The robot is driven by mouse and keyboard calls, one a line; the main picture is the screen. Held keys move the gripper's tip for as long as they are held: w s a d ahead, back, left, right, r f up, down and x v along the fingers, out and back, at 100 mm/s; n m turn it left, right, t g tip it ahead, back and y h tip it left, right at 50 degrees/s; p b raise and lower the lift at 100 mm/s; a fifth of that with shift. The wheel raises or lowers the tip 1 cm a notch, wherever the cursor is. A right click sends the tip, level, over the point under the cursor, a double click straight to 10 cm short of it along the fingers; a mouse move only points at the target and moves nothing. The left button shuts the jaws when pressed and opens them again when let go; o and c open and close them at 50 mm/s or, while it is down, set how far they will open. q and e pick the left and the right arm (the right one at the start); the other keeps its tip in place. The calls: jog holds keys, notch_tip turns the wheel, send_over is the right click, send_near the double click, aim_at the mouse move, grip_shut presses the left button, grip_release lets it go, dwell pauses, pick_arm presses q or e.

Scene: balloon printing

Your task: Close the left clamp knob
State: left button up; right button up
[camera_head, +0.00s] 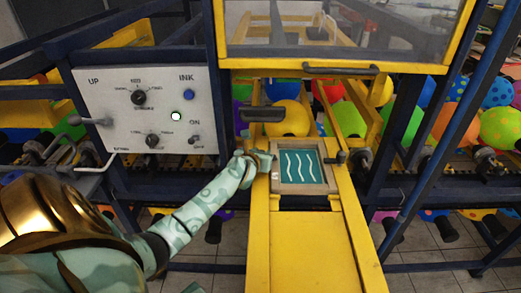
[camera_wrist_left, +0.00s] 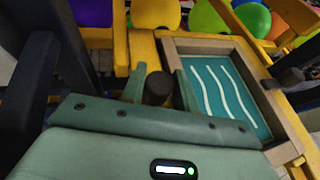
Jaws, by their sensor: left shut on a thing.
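My left gripper (camera_head: 258,160) reaches in from the left to the left edge of the framed printing plate. In the left wrist view its two green fingers (camera_wrist_left: 160,86) stand on either side of the dark, round left clamp knob (camera_wrist_left: 158,88), shut on it. In the head view the gripper hides this knob. The teal plate with white wavy lines (camera_head: 301,166) lies in a grey-brown frame (camera_head: 300,187) just right of the gripper. A dark right clamp knob (camera_head: 340,157) is at the frame's other side. My right gripper is not in view.
The yellow rail bed (camera_head: 308,246) runs toward me below the frame. A control panel (camera_head: 146,107) with knobs and buttons stands at the left. A dark handle (camera_head: 262,114) is just above my gripper. Blue posts (camera_head: 436,165) and colored balloons surround the area.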

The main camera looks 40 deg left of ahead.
pick_arm(q)
jog(key=shift+h, duration=0.3)
jog(key=o, duration=1)
jog(key=shift+c, duration=0.2)
jog(key=v, duration=1.6)
jog(key=shift+s+p, duration=0.2)
jog(key=shift+p, duration=0.15)
